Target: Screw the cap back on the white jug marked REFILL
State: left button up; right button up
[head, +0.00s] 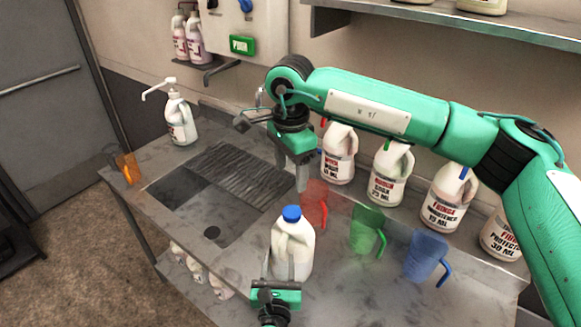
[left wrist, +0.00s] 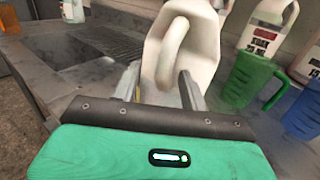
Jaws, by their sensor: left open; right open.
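A white jug (head: 292,252) with a blue cap (head: 291,213) on its top stands upright near the front edge of the steel counter. No REFILL marking shows on the side I see, and I cannot tell how tightly the cap sits. My left gripper (head: 284,281) is open low at the jug, with a finger on either side of its body. In the left wrist view the jug (left wrist: 190,52) rises between the fingers, its top cut off. My right gripper (head: 302,180) is open, pointing down behind the jug, above the red measuring jug, and appears empty.
Red (head: 314,203), green (head: 367,232) and blue (head: 427,254) measuring jugs stand right of the jug. Several labelled jugs (head: 386,178) line the wall. A sink (head: 215,215) lies left, with a pump bottle (head: 181,120) and orange measuring jug (head: 127,166) beyond.

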jog(key=b, duration=0.4)
send_over(290, 211)
notch_tip(290, 211, down, 5)
jog(key=shift+r, duration=0.15)
jog(key=shift+b, duration=0.3)
pick_arm(q)
jog(key=s, duration=1.2)
jog(key=shift+s+a, duration=0.25)
jog(key=shift+s, duration=0.05)
jog(key=shift+a, duration=0.1)
